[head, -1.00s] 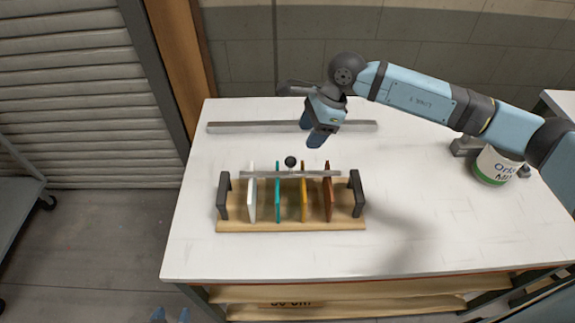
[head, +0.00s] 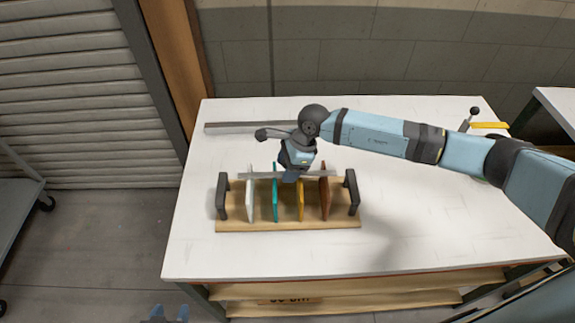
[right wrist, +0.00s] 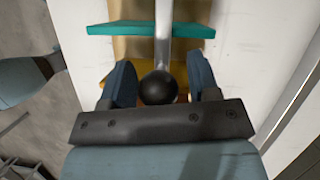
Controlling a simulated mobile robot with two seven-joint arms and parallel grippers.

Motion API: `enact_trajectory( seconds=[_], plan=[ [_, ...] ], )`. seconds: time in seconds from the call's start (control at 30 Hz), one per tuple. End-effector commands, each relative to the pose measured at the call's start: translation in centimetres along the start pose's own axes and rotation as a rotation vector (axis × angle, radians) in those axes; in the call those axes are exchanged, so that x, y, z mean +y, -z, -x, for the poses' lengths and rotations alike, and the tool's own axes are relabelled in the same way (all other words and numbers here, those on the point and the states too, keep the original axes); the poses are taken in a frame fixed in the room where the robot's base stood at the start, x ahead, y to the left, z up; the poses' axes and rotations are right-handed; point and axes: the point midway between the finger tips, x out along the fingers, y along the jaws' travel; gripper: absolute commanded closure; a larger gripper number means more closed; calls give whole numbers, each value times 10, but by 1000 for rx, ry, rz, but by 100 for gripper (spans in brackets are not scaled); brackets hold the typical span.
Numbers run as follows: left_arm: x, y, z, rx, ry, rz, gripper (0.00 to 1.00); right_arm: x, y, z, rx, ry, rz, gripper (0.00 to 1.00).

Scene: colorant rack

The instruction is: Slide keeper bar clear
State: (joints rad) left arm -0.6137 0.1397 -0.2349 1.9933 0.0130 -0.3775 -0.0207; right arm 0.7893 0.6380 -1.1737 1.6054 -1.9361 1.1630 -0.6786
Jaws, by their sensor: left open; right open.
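The keeper bar (head: 258,174) is a thin grey bar lying across the upright coloured panels of the wooden rack (head: 235,226). In the right wrist view the bar (right wrist: 163,20) runs away from a round black knob (right wrist: 158,87). My right gripper (head: 289,178) is over the middle of the rack. In its wrist view, my open right gripper (right wrist: 161,84) has one finger on each side of the knob; I cannot tell whether they touch it. In the head view the gripper hides the knob. My left gripper (head: 169,314) is open and empty at the bottom edge, away from the table.
White, teal (head: 275,200), orange and brown panels stand in the rack between dark end handles (head: 353,192). A long grey strip (head: 240,127) lies behind it. A black-knobbed stand with a yellow piece (head: 490,125) is at back right. The table's (head: 410,235) front right is clear.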

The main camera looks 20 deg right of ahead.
Motion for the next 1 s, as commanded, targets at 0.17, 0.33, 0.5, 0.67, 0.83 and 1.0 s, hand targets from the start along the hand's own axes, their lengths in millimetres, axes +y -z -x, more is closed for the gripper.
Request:
enact_trajectory(
  seconds=[0.17, 0.33, 0.5, 0.67, 0.83, 1.0],
  plan=[
    [0, -1, 0, -1, 0, 0, 47, 0, 0, 0, 0, 0, 0, 74],
    [0, -1, 0, -2, 0, 0, 47, 0, 0, 0, 0, 0, 0, 100],
    [0, -11, -7, 0, 0, 0, 47, -10, 4, -3, 1, 2, -1, 100],
    [-1, -33, -21, 1, 0, 0, 47, -37, 9, -3, 1, 4, -1, 100],
    [-1, -48, -30, -5, 0, 0, 47, -56, 12, 1, 0, 2, -1, 100],
    [-1, -49, -30, -6, 0, 0, 47, -61, 11, 5, -1, 0, 1, 100]
  ],
)
